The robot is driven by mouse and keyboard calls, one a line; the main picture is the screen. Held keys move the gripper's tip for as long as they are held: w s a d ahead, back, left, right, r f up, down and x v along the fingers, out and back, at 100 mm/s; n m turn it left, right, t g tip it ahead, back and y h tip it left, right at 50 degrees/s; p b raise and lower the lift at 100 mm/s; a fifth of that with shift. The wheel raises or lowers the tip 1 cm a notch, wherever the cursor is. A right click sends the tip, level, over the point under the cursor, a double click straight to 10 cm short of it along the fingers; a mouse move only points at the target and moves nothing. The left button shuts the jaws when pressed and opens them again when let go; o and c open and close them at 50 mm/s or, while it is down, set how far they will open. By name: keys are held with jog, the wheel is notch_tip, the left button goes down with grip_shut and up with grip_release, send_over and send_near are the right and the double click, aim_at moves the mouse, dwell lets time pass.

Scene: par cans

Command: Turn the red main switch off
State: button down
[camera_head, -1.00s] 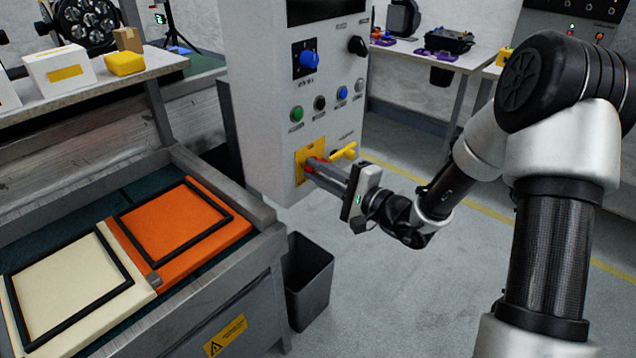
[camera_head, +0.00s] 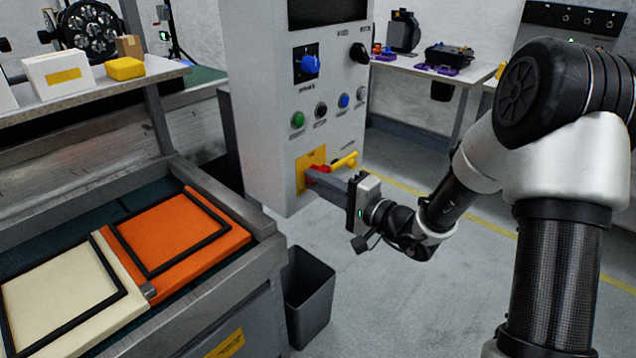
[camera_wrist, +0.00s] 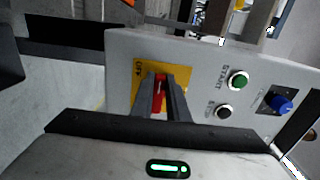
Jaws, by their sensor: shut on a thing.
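The red main switch (camera_head: 318,170) sits on a yellow plate (camera_head: 306,160) low on the front of the grey cabinet. In the wrist view the red switch handle (camera_wrist: 159,92) stands between my two fingers, and the plate shows an "OFF" label at its left. My gripper (camera_head: 322,182) is shut on the red handle, with its fingers pointing at the cabinet. The fingers hide part of the handle, so its exact angle is hard to read. A yellow lever-like piece (camera_head: 345,160) sticks out just right of the switch. The cabinet screen (camera_head: 325,10) is dark.
Above the switch are a green button (camera_head: 298,120), a blue button (camera_head: 344,101) and a blue knob (camera_head: 310,64). A dark bin (camera_head: 308,295) stands below. Floor right of the cabinet is clear.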

jog(key=c, duration=1.7)
grip_release()
jog(key=shift+d, duration=0.1)
jog(key=p+v, duration=0.2)
jog(key=v, duration=1.5)
jog(key=shift+s+d+f, duration=0.1)
jog(key=shift+s, duration=0.05)
